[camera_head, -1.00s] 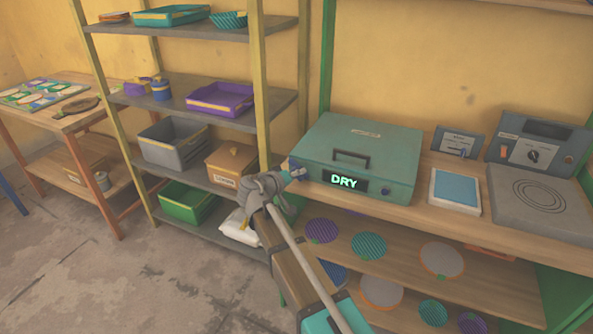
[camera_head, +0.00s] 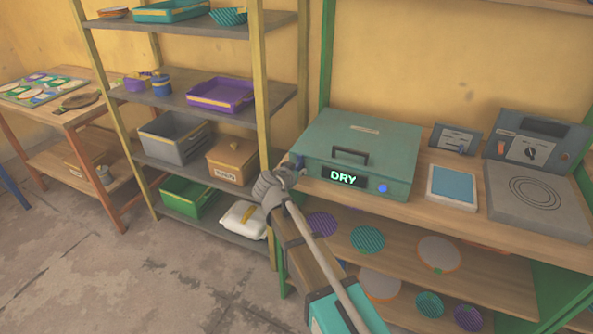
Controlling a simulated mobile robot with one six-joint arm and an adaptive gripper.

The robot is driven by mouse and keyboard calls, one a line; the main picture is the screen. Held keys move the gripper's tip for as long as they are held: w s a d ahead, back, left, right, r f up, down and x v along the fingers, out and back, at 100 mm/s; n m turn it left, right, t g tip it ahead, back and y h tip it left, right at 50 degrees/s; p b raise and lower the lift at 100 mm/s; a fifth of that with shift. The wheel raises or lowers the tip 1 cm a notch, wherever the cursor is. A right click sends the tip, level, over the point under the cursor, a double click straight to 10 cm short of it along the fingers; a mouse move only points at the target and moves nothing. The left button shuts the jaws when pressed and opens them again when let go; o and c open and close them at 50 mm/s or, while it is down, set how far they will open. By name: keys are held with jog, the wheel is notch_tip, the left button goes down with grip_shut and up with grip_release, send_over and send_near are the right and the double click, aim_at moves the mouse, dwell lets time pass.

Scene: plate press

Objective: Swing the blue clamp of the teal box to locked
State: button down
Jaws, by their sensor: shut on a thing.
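The teal box (camera_head: 400,147) sits on the wooden bench top with its lid down and a dark handle on top. Its front display (camera_head: 343,177) reads DRY. A small round blue part (camera_head: 383,188) shows at the right of its front. My gripper (camera_head: 296,164) is at the box's front left corner, shut on the blue clamp there. The gripper hides most or all of that clamp, so its exact angle cannot be told.
A pale-framed blue pad (camera_head: 452,186) and a grey hotplate (camera_head: 540,207) stand right of the box. A shelf rack (camera_head: 262,90) with trays and bins stands close to the left of my gripper. Round discs lie on the shelf below.

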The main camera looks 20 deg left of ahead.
dwell(0.4)
jog(key=c, duration=0.6)
grip_release()
jog(key=shift+c, duration=0.2)
jog(key=shift+s, duration=0.2)
